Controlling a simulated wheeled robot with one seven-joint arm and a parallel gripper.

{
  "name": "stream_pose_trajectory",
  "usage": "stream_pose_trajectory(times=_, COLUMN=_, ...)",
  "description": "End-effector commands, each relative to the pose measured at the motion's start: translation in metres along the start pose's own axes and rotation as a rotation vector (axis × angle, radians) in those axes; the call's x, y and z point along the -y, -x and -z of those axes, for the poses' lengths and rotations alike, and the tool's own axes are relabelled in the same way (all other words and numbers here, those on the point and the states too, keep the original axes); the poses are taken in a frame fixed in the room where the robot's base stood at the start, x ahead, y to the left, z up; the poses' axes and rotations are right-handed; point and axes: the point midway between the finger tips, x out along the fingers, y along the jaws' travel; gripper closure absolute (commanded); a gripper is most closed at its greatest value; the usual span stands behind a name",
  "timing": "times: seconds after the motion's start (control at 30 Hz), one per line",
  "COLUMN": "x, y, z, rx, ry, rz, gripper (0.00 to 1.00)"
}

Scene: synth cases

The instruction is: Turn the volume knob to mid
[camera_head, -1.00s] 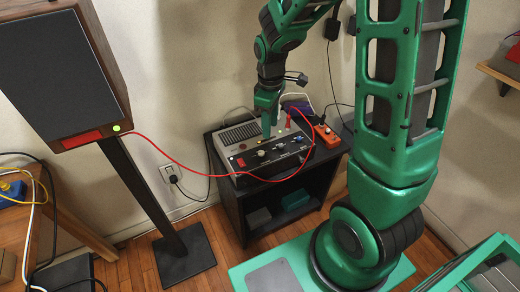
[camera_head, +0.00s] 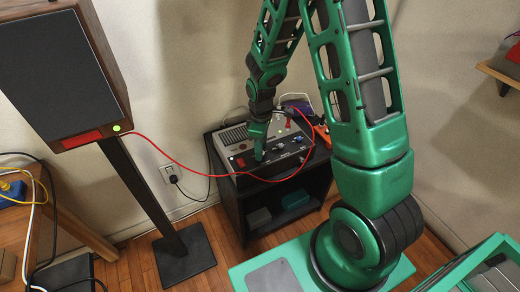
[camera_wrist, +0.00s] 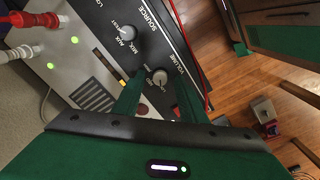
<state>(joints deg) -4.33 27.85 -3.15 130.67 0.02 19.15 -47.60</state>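The amplifier (camera_head: 237,162) sits on the black stand, with its dark control panel facing forward. In the wrist view its volume knob (camera_wrist: 160,77) is a small round grey knob beside the printed word VOLUME. A second grey knob (camera_wrist: 127,33) is marked SOURCE. My gripper (camera_wrist: 157,82) is open, with one green finger on each side of the volume knob. Gaps show between knob and fingers, so I see no clear grip. In the head view my gripper (camera_head: 259,158) points down at the panel and hides the volume knob. The knob's setting is too small to read.
A red cable (camera_head: 161,165) runs from the speaker (camera_head: 70,75) across the amplifier's front. The black stand (camera_head: 229,200) has an open shelf below.

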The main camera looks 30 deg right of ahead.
Motion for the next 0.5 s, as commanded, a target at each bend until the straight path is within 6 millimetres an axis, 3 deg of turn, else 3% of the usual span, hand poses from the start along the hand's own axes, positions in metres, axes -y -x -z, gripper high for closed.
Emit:
stream_pose_trajectory(times=0.43, x=-0.0001, y=-0.0087, z=-0.0002, rx=0.000, ry=-0.001, rz=0.000, gripper=0.62)
stream_pose_trajectory(times=0.5, x=-0.0001, y=-0.0086, z=-0.0003, rx=0.000, ry=-0.001, rz=0.000, gripper=0.79)
